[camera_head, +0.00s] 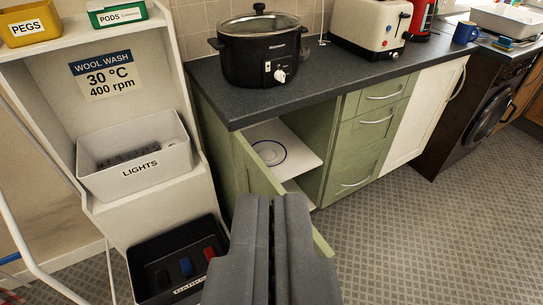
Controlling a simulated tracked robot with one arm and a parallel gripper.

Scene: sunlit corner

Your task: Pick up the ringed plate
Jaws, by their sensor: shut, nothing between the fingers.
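The ringed plate (268,153) is white with a dark blue ring. It lies flat on a white shelf (301,157) inside the green cabinet, under the dark countertop. The open green cabinet door (258,168) hides part of its left side. My gripper (271,200) is shut and empty, at the bottom middle of the view. It is in front of the open cabinet, with its tips below the plate in the picture and apart from it.
The open door stands beside and partly behind my gripper. A slow cooker (260,50) and a toaster (372,28) stand on the countertop (318,72). Left is a white rack with a LIGHTS bin (137,170) and a black bin (150,275). The tiled floor (430,235) at right is clear.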

